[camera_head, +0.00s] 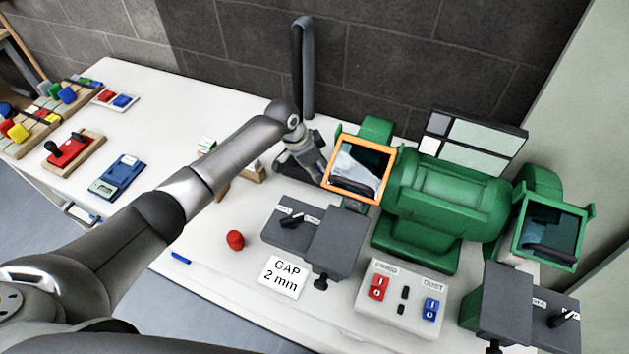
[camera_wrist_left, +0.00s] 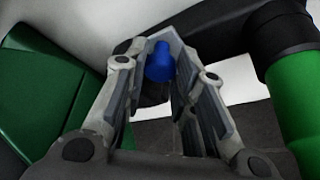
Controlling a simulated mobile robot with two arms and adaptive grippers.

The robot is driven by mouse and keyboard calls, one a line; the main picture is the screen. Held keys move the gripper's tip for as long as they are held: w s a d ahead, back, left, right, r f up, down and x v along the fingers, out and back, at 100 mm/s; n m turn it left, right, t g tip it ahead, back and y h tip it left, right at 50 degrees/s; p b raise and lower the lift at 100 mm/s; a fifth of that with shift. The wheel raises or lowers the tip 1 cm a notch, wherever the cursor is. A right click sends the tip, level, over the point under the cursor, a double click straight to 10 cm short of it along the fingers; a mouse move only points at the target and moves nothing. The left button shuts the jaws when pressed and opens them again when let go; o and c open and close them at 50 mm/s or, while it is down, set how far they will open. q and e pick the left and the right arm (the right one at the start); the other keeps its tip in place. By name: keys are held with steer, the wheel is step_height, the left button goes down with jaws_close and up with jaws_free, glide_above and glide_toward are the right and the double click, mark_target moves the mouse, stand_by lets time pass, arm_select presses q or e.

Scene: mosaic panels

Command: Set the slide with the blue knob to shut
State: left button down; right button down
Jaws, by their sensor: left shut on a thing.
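The blue knob (camera_wrist_left: 160,65) shows in the left wrist view between the fingertips of my left gripper (camera_wrist_left: 158,55), which is shut on it. The slide that carries the knob is mostly hidden by the fingers, so its position cannot be told. In the head view my left gripper (camera_head: 318,170) reaches down behind the left end of the green bench grinder (camera_head: 450,200), beside the orange-framed eye shield (camera_head: 360,168). The knob is hidden there. My right gripper is not in view.
A black upright pipe (camera_head: 303,70) rises behind my left wrist. A switch box (camera_head: 405,297), grey tool rests (camera_head: 335,240), a red knob-like piece (camera_head: 235,240) and a "GAP 2 mm" card (camera_head: 283,277) are in front.

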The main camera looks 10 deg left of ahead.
arm_select(q)
steer(key=shift+w+f, duration=0.1)
steer(key=shift+w, duration=0.2)
steer(key=shift+r, duration=0.2)
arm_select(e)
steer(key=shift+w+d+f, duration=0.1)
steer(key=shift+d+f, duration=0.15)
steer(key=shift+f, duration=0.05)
arm_select(q)
steer(key=c, duration=1.4)
jaws_free()
steer(key=shift+o, duration=1.1)
steer(key=shift+w+f, duration=0.1)
steer(key=shift+w, duration=0.05)
steer(key=v, duration=1.2)
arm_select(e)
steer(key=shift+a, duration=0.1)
